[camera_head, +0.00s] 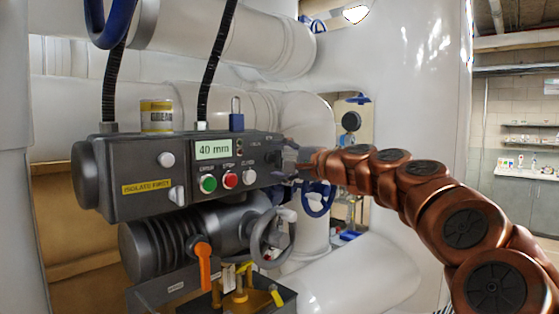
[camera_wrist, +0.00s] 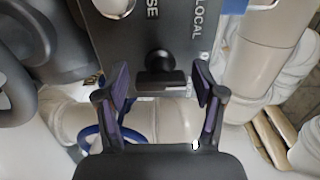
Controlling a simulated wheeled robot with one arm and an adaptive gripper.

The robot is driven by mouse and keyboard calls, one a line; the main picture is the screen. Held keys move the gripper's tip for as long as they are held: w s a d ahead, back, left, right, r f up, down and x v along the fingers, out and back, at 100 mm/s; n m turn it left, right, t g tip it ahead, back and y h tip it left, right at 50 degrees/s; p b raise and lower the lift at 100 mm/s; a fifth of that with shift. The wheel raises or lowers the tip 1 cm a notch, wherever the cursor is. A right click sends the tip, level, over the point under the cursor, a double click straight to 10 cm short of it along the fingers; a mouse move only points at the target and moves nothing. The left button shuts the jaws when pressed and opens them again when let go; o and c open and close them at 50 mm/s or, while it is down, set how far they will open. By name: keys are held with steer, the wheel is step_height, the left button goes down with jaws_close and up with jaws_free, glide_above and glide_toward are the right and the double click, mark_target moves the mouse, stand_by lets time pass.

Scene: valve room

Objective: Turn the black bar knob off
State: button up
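The black bar knob (camera_wrist: 160,72) shows in the wrist view on the dark grey control box, with its bar lying across the picture. My gripper (camera_wrist: 161,84) is open. Its two purple-padded fingers stand on the left and right of the knob, with a gap on each side. In the head view my gripper (camera_head: 297,161) is at the right end of the control box (camera_head: 130,160); it and the arm hide the knob there.
The box carries a "40 mm" display (camera_head: 213,149), a green button (camera_head: 208,184), a red button (camera_head: 230,180) and white knobs. A grey handwheel (camera_head: 273,238) and an orange lever (camera_head: 203,262) are below. A blue handwheel (camera_head: 318,198) is near my gripper. White pipes surround it.

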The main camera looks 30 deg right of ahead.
stand_by(0.3)
steer(key=v, duration=1.2)
stand_by(0.3)
steer(key=w+a+f+n+g+y, duration=0.1)
steer(key=a+f+n+g, duration=0.1)
steer(key=a+f, duration=0.35)
steer(key=w+a+f+n+g+y, duration=0.1)
steer(key=a+f+n+g+y, duration=0.15)
steer(key=a, duration=0.65)
steer(key=s+a+f+n+g+h, duration=0.1)
steer(key=s+a+f+n+g, duration=0.15)
steer(key=a+f, duration=0.45)
steer(key=s+a+f+n+g, duration=0.2)
steer(key=a+f+n+g, duration=0.15)
steer(key=a+f, duration=0.35)
steer(key=s+a+f+n+g+h, duration=0.25)
steer(key=s+f+g, duration=0.25)
steer(key=s+f, duration=0.55)
steer(key=s+d+f+g+h, duration=0.1)
steer(key=s+f, duration=0.2)
steer(key=s, duration=0.1)
steer(key=s+d+f+n+g+h, duration=0.1)
steer(key=s+d+f, duration=0.1)
steer(key=s+f, duration=0.2)
steer(key=s+d+f+n+g+h, duration=0.1)
steer(key=s+f+g+h, duration=0.1)
steer(key=s, duration=0.3)
steer(key=shift+s+d+f, duration=0.15)
steer(key=shift+s+f, duration=0.05)
steer(key=shift+f, duration=0.6)
